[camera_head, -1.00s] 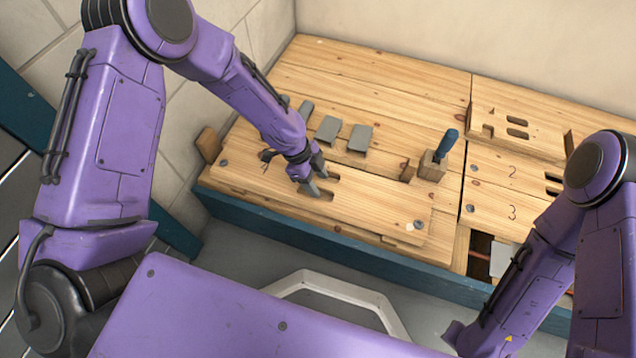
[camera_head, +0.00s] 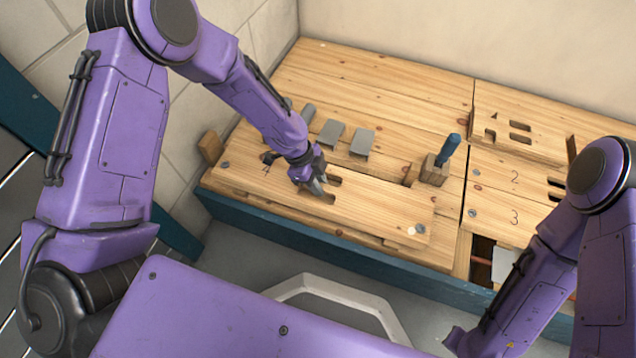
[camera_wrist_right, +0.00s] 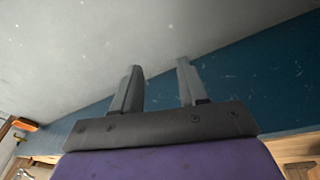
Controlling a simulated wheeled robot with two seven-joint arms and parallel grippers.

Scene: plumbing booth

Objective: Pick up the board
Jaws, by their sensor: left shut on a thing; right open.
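The board (camera_head: 375,207) is a long light wooden plank marked 4, with bolts near its ends and slot cutouts near its middle. It lies along the front edge of the wooden bench in the head view. My left gripper (camera_head: 321,187) reaches down into the cutouts and is shut on the board; the fingers hide part of the slots. I cannot tell any gap under the board. My right gripper (camera_wrist_right: 160,86) is open and empty in the right wrist view, pointing at the grey floor and blue bench side, away from the board.
Grey plates (camera_head: 331,133) lie behind the board. A blue-handled tool (camera_head: 447,150) stands in a wooden block (camera_head: 434,170) to the right. Boards marked 2 and 3 (camera_head: 497,212) lie farther right, beside an open gap in the bench top. A tiled wall is close on the left.

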